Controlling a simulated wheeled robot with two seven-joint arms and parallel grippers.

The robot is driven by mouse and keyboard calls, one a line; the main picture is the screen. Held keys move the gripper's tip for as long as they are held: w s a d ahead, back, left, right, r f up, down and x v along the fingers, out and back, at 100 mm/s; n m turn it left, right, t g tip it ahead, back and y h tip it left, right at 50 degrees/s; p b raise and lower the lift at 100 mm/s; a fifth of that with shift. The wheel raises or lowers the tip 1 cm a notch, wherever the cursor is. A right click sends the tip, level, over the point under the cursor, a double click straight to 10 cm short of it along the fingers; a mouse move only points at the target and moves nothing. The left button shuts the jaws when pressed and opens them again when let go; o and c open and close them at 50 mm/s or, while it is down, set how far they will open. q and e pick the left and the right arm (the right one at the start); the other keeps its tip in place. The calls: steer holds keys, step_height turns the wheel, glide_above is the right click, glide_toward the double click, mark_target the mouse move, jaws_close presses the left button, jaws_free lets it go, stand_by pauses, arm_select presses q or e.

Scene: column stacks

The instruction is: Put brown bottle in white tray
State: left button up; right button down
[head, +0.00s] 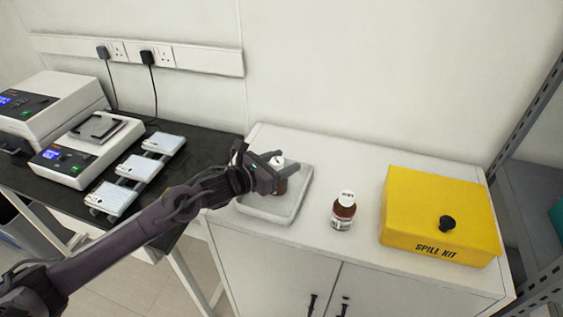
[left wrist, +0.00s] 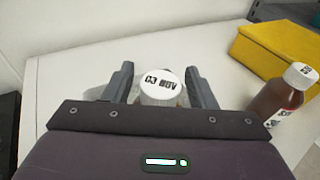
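A brown bottle with a white cap (head: 278,161) is between the fingers of my left gripper (head: 268,172), over the white tray (head: 268,216). In the left wrist view its cap (left wrist: 161,87), marked "03 NOV", sits between the two fingertips (left wrist: 160,92), which appear closed on its sides. The bottle's body is mostly hidden, and I cannot tell whether its base touches the tray. A second brown bottle (head: 343,212) stands upright on the cabinet top, right of the tray; it also shows in the left wrist view (left wrist: 280,100). My right gripper is not in view.
A yellow spill kit box (head: 437,215) stands right of the second bottle on the white cabinet (head: 370,262). At left, a dark bench (head: 195,150) holds two instruments and several white boxes on a rack (head: 138,168). A metal shelf frame (head: 530,110) stands at right.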

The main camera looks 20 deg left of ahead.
arm_select(q)
steer(key=shift+r, duration=0.15)
steer(key=shift+s+a, duration=0.15)
steer(key=shift+s, duration=0.05)
steer(key=b+v, duration=0.1)
steer(key=v, duration=1)
steer(key=shift+s, duration=0.15)
steer(key=shift+a+r, duration=0.1)
steer(key=shift+a, duration=0.05)
